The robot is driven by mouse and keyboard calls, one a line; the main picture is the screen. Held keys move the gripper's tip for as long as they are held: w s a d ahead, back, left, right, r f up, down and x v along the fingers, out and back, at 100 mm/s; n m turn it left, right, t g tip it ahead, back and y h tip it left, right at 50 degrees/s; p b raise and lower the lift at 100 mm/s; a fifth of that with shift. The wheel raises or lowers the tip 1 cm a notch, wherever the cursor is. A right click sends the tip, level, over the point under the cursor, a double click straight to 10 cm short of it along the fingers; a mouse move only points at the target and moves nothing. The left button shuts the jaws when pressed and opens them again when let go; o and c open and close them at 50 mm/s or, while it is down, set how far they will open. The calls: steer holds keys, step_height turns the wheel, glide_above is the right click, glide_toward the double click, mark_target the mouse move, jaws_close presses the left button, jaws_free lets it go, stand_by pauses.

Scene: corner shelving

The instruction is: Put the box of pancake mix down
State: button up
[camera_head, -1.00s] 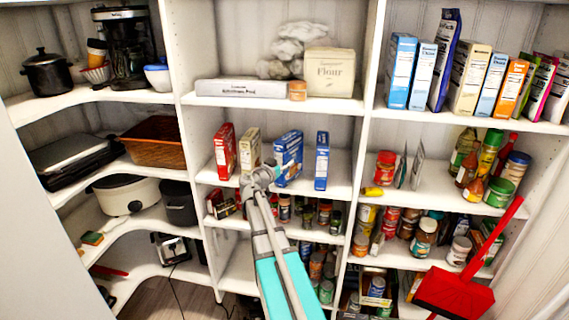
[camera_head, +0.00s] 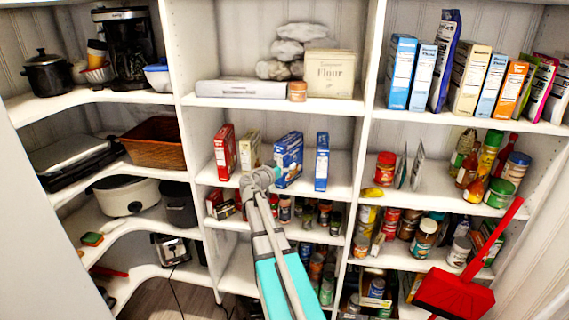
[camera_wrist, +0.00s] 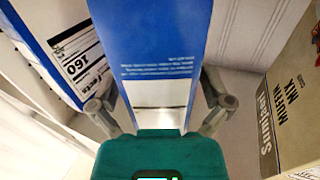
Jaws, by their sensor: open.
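A blue box (camera_head: 289,155), taken to be the pancake mix, stands upright on the middle shelf of the centre bay. Its name cannot be read. My gripper (camera_head: 274,173) is at its lower left front. In the wrist view the blue box (camera_wrist: 160,50) lies between my two spread fingers (camera_wrist: 161,103), one on each side. The fingers are open, with a gap visible beside the box. The lower front of the box is partly hidden by my gripper in the head view.
A tan muffin mix box (camera_head: 250,147) and a red box (camera_head: 224,150) stand to the left. Another blue box (camera_head: 321,160) stands close on the right. Cans and jars crowd the shelf below.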

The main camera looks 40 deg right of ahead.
steer(key=v, duration=1.2)
stand_by(0.6)
steer(key=s+a+f+n+g+y, duration=0.2)
steer(key=s+a+f+n+y, duration=0.1)
steer(key=a+f+y, duration=0.3)
steer(key=s+a+f+n+g+y, duration=0.1)
steer(key=s+a+f+n+y, duration=0.25)
steer(key=a+f, duration=0.45)
steer(key=s+a+f+n+g+y, duration=0.1)
steer(key=s+a+f+n+y, duration=0.1)
steer(key=a, duration=0.6)
steer(key=s+a+f+n+g+y, duration=0.1)
steer(key=s+a+f+n+y, duration=0.1)
steer(key=s+a+n+y, duration=0.3)
steer(key=a+n, duration=0.1)
steer(key=a, duration=0.2)
steer(key=shift+a+f+g+y, duration=0.25)
steer(key=shift+a+g+y, duration=0.05)
steer(key=shift+a+y, duration=0.1)
steer(key=shift+s+d, duration=0.1)
